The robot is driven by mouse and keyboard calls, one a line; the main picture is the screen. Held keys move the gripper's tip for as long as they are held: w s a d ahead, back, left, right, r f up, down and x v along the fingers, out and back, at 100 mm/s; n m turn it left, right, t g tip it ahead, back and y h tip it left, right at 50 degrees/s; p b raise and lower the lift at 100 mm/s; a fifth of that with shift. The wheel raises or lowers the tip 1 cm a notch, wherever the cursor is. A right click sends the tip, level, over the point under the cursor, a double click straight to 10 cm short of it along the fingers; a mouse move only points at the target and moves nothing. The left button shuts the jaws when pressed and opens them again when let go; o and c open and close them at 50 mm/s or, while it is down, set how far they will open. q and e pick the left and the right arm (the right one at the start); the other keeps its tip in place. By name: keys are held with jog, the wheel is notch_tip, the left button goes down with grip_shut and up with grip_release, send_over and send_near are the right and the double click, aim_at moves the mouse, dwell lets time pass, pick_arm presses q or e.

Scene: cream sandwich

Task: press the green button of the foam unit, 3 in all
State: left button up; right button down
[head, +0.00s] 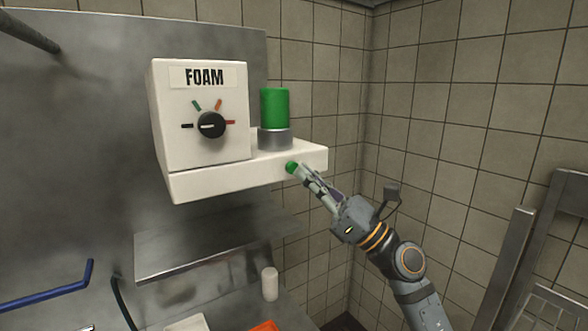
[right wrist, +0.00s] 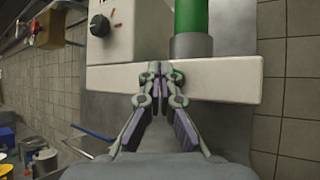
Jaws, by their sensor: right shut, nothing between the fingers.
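The white foam unit (head: 215,182) is fixed to the metal wall panel, with a FOAM label and a black dial on its front. Its small green button (head: 291,167) is on the front edge of the ledge, near the right end. My right gripper (head: 303,171) is shut and empty, its fingertips right at the button; I cannot tell whether they touch or press it. My left gripper is not in view.
A green cylinder (head: 275,108) in a grey metal collar stands on the ledge above the button. A metal shelf (head: 205,249) is below the unit, with a white cylinder (head: 270,284) lower down. A tiled wall is to the right. A metal frame (head: 515,262) stands at the lower right.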

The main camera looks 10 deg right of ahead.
jog(key=shift+w, duration=0.1)
dwell(0.6)
jog(key=shift+w+a, duration=0.15)
jog(key=shift+w, duration=0.2)
jog(key=shift+w+a, duration=0.1)
jog(key=shift+w, duration=0.3)
dwell(0.6)
jog(key=shift+s, duration=0.1)
jog(key=shift+s+d, duration=0.3)
jog(key=shift+s, duration=0.4)
